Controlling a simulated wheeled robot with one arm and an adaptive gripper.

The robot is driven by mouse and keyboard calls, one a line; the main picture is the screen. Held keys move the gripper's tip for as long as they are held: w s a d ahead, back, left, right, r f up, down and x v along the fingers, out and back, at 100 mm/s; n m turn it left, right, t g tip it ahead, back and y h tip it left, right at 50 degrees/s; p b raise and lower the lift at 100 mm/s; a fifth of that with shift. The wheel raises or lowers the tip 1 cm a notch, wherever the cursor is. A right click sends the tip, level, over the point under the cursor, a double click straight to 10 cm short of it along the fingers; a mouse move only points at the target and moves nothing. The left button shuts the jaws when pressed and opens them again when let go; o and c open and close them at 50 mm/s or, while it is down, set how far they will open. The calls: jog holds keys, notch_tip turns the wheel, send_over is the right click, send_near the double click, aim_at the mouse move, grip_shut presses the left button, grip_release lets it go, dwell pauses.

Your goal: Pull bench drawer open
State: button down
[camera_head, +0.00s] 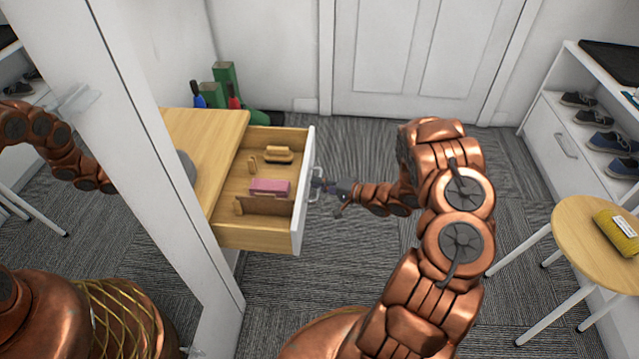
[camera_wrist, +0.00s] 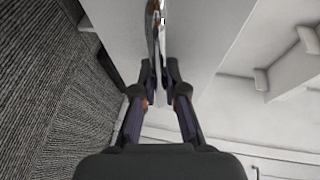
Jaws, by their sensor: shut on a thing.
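The bench drawer (camera_head: 304,196) is pulled out from the wooden bench (camera_head: 205,145) in the head view, with a white front and a pale wood inside. My gripper (camera_head: 318,188) is at the drawer front's handle (camera_head: 315,192), on the right side of the white panel. In the wrist view my gripper (camera_wrist: 160,85) has its fingers close together around the metal handle (camera_wrist: 154,30). Inside the drawer lie a pink box (camera_head: 269,187), a brown brush-like item (camera_head: 278,154) and small wooden pieces.
A mirror-like panel with a white frame (camera_head: 165,170) stands left, close to the drawer. A round stool (camera_head: 580,235) with a yellow case (camera_head: 618,232) and a shoe shelf (camera_head: 560,125) stand right. Green items (camera_head: 225,80) stand behind the bench. Carpet is clear before the door.

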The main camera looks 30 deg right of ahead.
jog(key=shift+w+d, duration=0.1)
jog(key=shift+d, duration=0.05)
jog(key=c, duration=1.2)
grip_release()
jog(key=v, duration=1.2)
